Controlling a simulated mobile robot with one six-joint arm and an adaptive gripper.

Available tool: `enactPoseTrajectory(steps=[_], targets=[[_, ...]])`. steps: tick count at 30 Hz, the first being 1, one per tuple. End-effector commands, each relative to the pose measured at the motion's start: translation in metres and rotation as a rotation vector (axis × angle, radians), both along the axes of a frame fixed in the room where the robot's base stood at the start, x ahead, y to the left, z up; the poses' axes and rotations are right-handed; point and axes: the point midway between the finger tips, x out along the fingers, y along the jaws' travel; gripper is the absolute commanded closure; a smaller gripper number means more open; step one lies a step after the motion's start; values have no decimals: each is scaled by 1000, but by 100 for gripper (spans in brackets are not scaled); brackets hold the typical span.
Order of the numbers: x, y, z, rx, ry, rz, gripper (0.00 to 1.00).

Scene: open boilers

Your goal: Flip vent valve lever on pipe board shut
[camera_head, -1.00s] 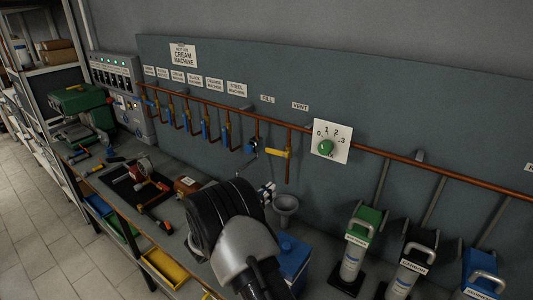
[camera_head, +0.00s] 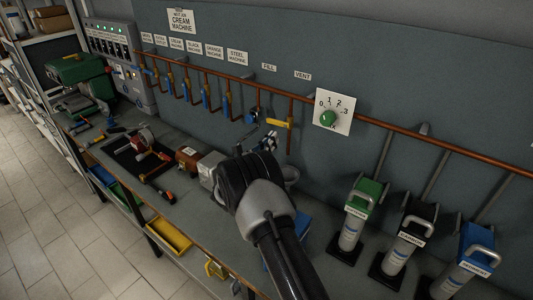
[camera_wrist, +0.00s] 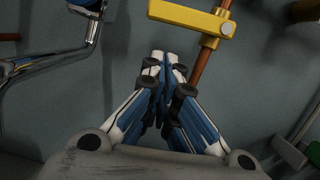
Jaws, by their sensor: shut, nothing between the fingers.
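The yellow vent valve lever (camera_head: 279,123) lies roughly level across a vertical copper pipe below the VENT label (camera_head: 303,75) on the board. In the wrist view the lever (camera_wrist: 190,16) is at the top, with a round bolt head at its right end. My gripper (camera_wrist: 165,56) is shut and empty, its fingertips a little below the lever in that picture. I cannot tell whether they touch it. In the head view my gripper (camera_head: 269,142) is just below and left of the lever, partly hidden by my wrist.
A blue-handled fill valve (camera_head: 252,117) and a chrome spout (camera_wrist: 62,62) are close on the left. A white dial with a green knob (camera_head: 328,118) is to the right. Green, black and blue dispensers (camera_head: 411,235) stand farther right. Tools lie on the bench (camera_head: 190,215) at left.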

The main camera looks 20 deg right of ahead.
Motion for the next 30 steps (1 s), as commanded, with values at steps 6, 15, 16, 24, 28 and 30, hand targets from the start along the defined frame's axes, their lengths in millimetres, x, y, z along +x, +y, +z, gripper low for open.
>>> enactPoseTrajectory(steps=[6, 15, 16, 24, 28, 30], targets=[[1, 1, 19, 0, 1, 0, 100], [1, 2, 21, 1, 2, 0, 100], [1, 2, 21, 1, 2, 0, 100], [5, 4, 30, 45, -67, -1, 100], [7, 5, 34, 74, -113, -1, 100], [7, 5, 36, 79, -120, -1, 100]])
